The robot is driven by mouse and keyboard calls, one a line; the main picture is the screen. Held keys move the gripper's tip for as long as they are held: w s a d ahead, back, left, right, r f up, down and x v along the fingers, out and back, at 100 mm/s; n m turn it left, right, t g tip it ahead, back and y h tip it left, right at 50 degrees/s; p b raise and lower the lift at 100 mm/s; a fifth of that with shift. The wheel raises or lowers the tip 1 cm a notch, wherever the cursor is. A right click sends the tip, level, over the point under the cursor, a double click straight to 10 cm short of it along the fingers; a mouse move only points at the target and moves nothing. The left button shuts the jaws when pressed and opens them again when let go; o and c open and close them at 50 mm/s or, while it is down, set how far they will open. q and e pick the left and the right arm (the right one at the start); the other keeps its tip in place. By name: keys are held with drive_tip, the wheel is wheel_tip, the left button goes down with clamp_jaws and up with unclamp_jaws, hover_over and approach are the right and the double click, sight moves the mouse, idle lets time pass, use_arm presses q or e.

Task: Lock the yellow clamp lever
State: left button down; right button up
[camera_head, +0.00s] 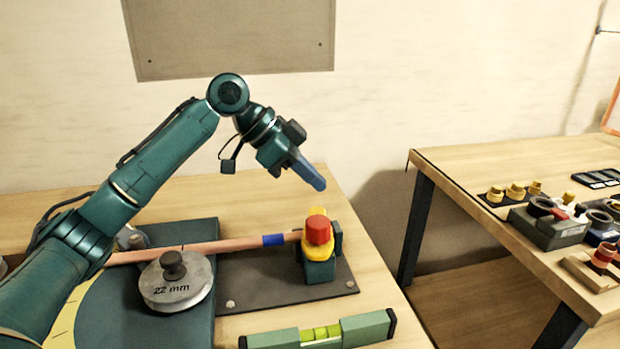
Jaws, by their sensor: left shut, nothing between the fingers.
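The yellow clamp lever (318,248) sits on a dark teal clamp block (319,271), with a red knob (318,229) on top. The clamp stands on a dark base plate (262,282) near the right end of the left bench. A copper pipe (215,247) with a blue band (273,240) runs from the left up to the clamp. My left gripper (316,183) is above and slightly behind the red knob in the picture, apart from it. Its blue fingers are shut and empty, pointing down and right. My right gripper does not show.
A round grey weight-like former (176,292) marked 22 mm lies on a teal plate (125,312) at left. A green spirit level (318,333) lies at the front. A second bench (480,158) on the right holds fittings and tools, with a gap between the benches.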

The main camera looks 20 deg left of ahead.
sight(320, 216)
use_arm(q)
drive_tip(key=x, duration=0.7)
drive_tip(key=shift+d+f, duration=0.2)
drive_tip(key=a, duration=0.2)
drive_tip(key=s+f, duration=0.1)
drive_tip(key=shift+a, duration=0.4)
drive_tip(key=shift+s+a, duration=0.1)
drive_tip(key=shift+a, duration=0.25)
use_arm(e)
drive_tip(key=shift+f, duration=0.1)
